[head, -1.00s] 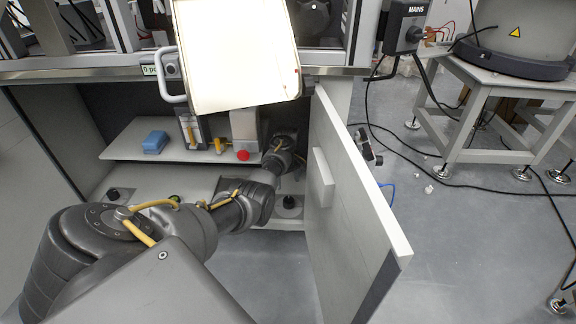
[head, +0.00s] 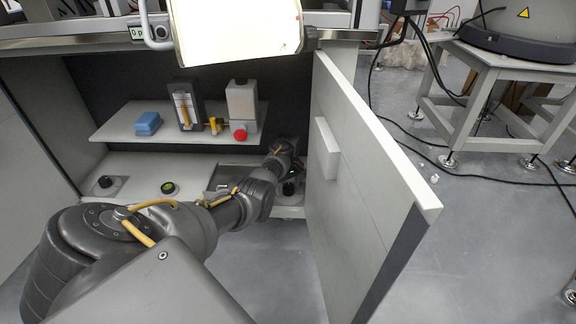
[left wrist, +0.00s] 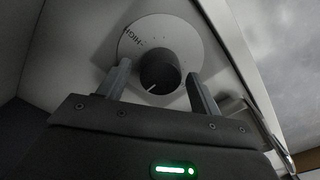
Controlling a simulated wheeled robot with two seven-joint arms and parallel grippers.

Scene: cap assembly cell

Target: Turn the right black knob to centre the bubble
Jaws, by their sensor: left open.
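The right black knob (head: 288,188) is at the right end of the cabinet's lower ledge, partly hidden by my left gripper (head: 291,172). In the left wrist view, the knob (left wrist: 160,73) is a black cylinder with a white pointer line on a pale round dial (left wrist: 190,42) reading HIGH. My open left gripper (left wrist: 158,78) has one finger on each side of the knob, with gaps visible. The round green bubble level (head: 168,188) is on the ledge; its bubble is too small to place. My right gripper is not in view.
Another black knob (head: 105,182) is at the ledge's left end. The open cabinet door (head: 365,180) stands close right of my arm.

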